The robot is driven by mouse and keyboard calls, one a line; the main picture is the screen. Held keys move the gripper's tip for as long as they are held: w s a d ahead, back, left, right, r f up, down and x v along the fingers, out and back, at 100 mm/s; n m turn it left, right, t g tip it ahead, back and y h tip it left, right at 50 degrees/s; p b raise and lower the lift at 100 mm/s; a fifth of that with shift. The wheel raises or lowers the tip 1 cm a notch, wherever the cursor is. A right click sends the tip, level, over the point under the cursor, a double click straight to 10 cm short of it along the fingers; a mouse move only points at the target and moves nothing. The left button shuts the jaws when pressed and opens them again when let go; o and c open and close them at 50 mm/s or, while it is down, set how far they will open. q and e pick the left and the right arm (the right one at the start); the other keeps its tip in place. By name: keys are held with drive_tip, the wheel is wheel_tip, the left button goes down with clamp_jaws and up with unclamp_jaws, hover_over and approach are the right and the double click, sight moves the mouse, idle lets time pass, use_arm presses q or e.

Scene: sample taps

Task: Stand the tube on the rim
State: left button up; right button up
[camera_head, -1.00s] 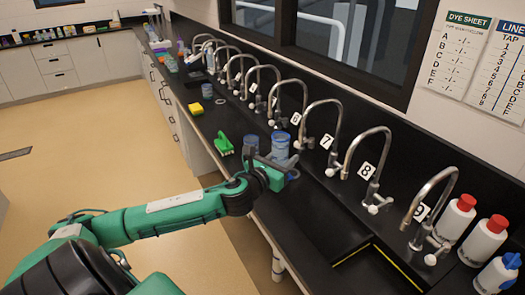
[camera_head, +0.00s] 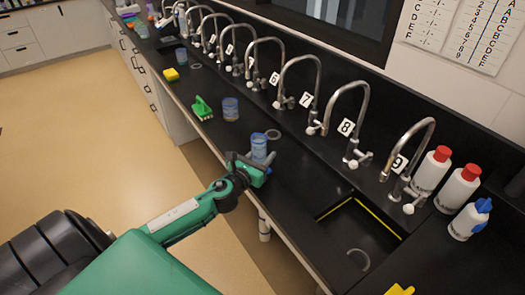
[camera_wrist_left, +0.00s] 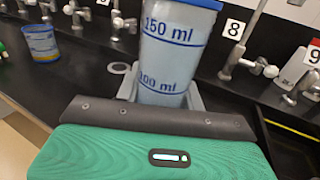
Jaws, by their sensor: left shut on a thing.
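The tube (camera_head: 259,146) is a clear, blue-tinted cylinder with a blue top. It also shows upright in the left wrist view (camera_wrist_left: 170,60), with 150 ml and 100 ml marks. My left gripper (camera_head: 254,166) is shut around its lower part, and the fingers hide its base. I cannot tell whether it touches the counter. A black sink (camera_head: 405,232) with a yellow line along its inner edge lies to the right; its rim is bare near the tube. My right gripper is not in view.
Taps with numbered cards line the back, including tap 8 (camera_head: 348,110). A flat grey ring (camera_head: 273,134) lies behind the tube. Red-capped bottles (camera_head: 432,170) stand right. Counter between tube and sink is clear.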

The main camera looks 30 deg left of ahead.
use_arm(q)
wheel_tip(320, 180, down, 3)
drive_tip(key=shift+r+b, duration=0.15)
drive_tip(key=shift+b, duration=0.2)
drive_tip(key=shift+f, duration=0.5)
drive_tip(key=shift+f, duration=0.15)
drive_tip(key=o, duration=1)
drive_tip(key=shift+c, duration=0.2)
